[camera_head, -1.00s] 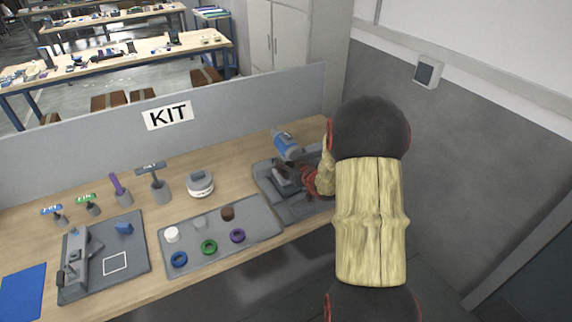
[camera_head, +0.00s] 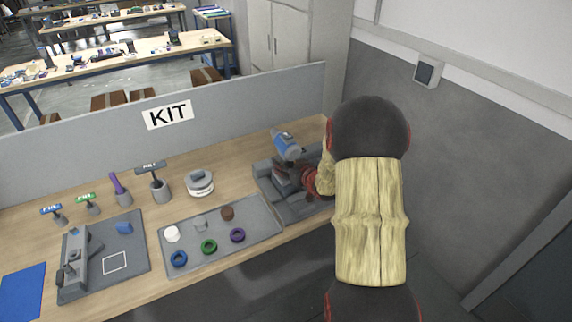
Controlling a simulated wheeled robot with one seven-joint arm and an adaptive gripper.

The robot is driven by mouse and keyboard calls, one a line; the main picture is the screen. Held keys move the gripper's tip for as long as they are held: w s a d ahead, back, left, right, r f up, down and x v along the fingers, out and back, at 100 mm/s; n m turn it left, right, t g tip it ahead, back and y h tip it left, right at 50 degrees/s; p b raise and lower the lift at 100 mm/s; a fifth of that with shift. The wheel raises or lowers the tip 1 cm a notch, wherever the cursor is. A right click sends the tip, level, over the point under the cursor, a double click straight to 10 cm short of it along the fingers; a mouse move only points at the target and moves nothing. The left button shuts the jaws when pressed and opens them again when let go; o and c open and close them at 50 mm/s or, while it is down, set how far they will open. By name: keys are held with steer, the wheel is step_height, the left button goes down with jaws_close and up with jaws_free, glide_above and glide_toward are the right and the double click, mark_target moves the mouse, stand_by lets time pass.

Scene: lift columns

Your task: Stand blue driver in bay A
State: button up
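The blue driver (camera_head: 287,146) is a blue cylinder with grey ends, at the back of the dark grey fixture (camera_head: 300,211) on the right of the bench. It leans, with its upper end toward the back left. My gripper (camera_head: 283,173), dark with red parts behind it, is low over the fixture, just below and in front of the driver. The fingertips are small and blend into the fixture, so I cannot tell whether they touch the driver or are closed. My arm covers the fixture's right side. No bay letters are readable.
Left of the fixture lies a grey tray (camera_head: 207,258) with coloured rings and small cylinders. Further left is a grey board (camera_head: 130,262) with a white square outline. Several stands and a round grey-white item (camera_head: 200,184) line the back, before the KIT partition (camera_head: 240,107).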

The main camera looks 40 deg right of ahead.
steer(key=shift+o, duration=0.6)
steer(key=shift+s+f, duration=0.1)
steer(key=shift+f, duration=0.1)
steer(key=shift+s+r, duration=0.2)
steer(key=shift+s, duration=0.05)
steer(key=v, duration=1.1)
steer(key=shift+a+r, duration=0.15)
steer(key=shift+s, duration=0.1)
